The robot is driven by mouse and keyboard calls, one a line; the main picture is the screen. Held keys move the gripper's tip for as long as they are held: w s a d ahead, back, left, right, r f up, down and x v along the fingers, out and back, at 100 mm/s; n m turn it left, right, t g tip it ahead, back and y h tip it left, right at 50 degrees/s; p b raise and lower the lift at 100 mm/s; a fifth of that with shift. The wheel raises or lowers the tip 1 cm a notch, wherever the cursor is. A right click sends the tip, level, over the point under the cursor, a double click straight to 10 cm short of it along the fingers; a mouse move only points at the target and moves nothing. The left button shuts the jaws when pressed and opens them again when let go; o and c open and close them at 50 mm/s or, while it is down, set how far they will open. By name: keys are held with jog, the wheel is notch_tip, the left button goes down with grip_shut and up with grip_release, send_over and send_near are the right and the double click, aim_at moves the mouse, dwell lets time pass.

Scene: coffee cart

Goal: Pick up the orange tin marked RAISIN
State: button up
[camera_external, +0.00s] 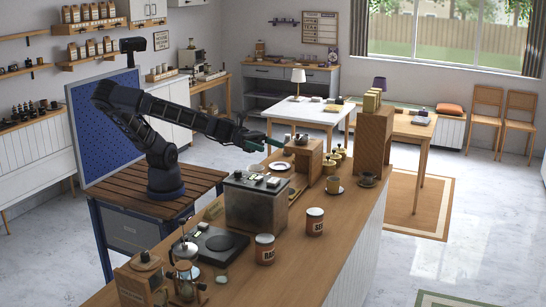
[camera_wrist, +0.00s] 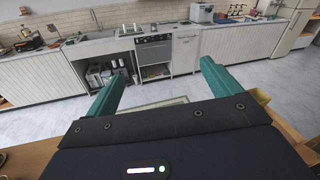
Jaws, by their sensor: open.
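Two orange-brown tins with pale lids and labels stand upright on the near part of the wooden counter in the external view. The front one (camera_external: 265,249) has a label starting with "RA", the rest too small to read surely. The other tin (camera_external: 315,221), to its right and farther back, has a label that seems to start with "SE". My gripper (camera_external: 262,141) is above the counter's far part, well behind and above both tins. In the wrist view my gripper (camera_wrist: 163,71) has its two teal fingers apart, with nothing between them; no tin shows there.
A grey box-like machine (camera_external: 255,203) stands on the counter just behind the RA tin. Cups (camera_external: 334,185) and wooden boxes stand farther back. The counter (camera_external: 300,265) right of the tins is clear.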

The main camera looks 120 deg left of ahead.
aim_at(257, 237)
jog(key=s+d+r+m+h, duration=0.2)
jog(key=d+m, duration=0.1)
jog(key=d, duration=0.2)
notch_tip(257, 237, down, 36)
jog(key=shift+s+d+r, duration=0.1)
jog(key=shift+f, duration=0.35)
jog(key=shift+w+d, duration=0.1)
jog(key=shift+w, duration=0.2)
jog(key=shift+x, duration=2.15)
jog(key=shift+c, duration=0.4)
jog(key=c, duration=1.2)
